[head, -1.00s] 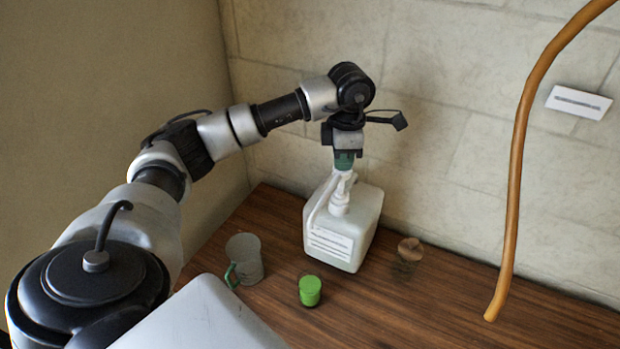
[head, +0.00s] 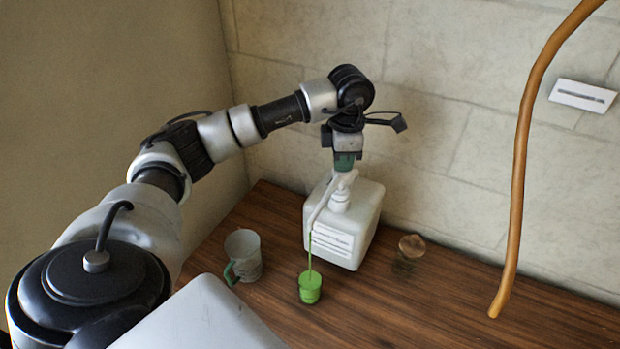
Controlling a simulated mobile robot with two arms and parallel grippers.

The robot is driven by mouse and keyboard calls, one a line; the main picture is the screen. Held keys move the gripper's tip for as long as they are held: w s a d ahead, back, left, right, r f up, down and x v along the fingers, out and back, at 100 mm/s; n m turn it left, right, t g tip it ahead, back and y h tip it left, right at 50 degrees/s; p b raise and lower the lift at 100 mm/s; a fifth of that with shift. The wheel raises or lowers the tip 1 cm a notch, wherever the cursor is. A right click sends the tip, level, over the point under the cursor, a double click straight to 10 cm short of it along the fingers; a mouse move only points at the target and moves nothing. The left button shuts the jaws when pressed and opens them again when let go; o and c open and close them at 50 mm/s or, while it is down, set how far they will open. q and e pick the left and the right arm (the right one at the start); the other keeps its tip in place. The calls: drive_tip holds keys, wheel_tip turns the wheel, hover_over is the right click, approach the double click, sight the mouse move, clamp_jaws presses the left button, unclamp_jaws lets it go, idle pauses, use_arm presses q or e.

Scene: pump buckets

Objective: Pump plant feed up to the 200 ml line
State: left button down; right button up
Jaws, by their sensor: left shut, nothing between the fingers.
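A white pump bucket (head: 342,245) with a printed label stands on the wooden table near the wall. Its white pump (head: 340,198) has a long spout reaching down to the front left. A thin green stream (head: 309,250) falls from the spout into a small green cup (head: 310,291) in front of the bucket. The level in the cup and any 200 ml line are too small to read. My left gripper (head: 344,163) is shut, pointing down, and its tip is on the top of the pump head. My right gripper is not in view.
A grey jug (head: 243,255) with a green handle stands left of the cup. A small glass jar (head: 409,252) with a brown top stands right of the bucket. An orange hose (head: 521,150) hangs at the right. The table's right front is clear.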

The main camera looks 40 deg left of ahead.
use_arm(q)
drive_tip(key=shift+f+b, duration=0.6)
drive_tip(key=shift+f, duration=0.4)
drive_tip(key=shift+r, duration=0.1)
drive_tip(key=shift+r+p, duration=1.5)
drive_tip(key=shift+r, duration=0.95)
wheel_tip(320, 180, up, 5)
drive_tip(key=p, duration=0.3)
